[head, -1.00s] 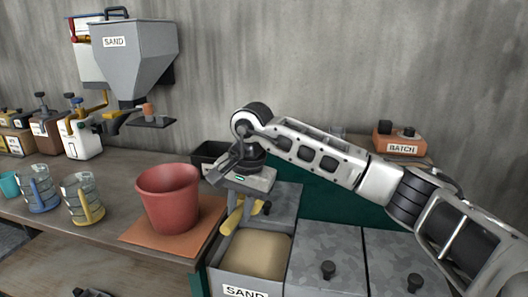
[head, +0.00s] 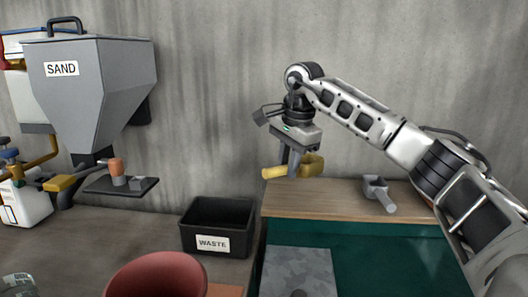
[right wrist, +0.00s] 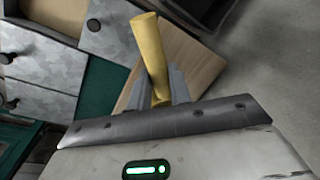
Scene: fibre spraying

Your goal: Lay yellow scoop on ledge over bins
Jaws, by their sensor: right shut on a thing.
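The yellow scoop (head: 312,166) hangs in the air in the head view, held by my right gripper (head: 292,172). The gripper points down and its fingers are shut on the scoop's yellow handle. In the right wrist view the yellow handle (right wrist: 149,45) sticks out between the two fingers (right wrist: 157,88). The wooden ledge (head: 320,204) runs along the wall above the bins. The scoop appears above the ledge and apart from it, near its left part.
A grey scoop (head: 378,194) lies on the ledge, right of the gripper. A black waste box (head: 215,228) stands left of the ledge. A camouflage-grey bin lid (head: 300,268) and a red bucket (head: 155,278) are in front. A sand hopper (head: 95,85) is at left.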

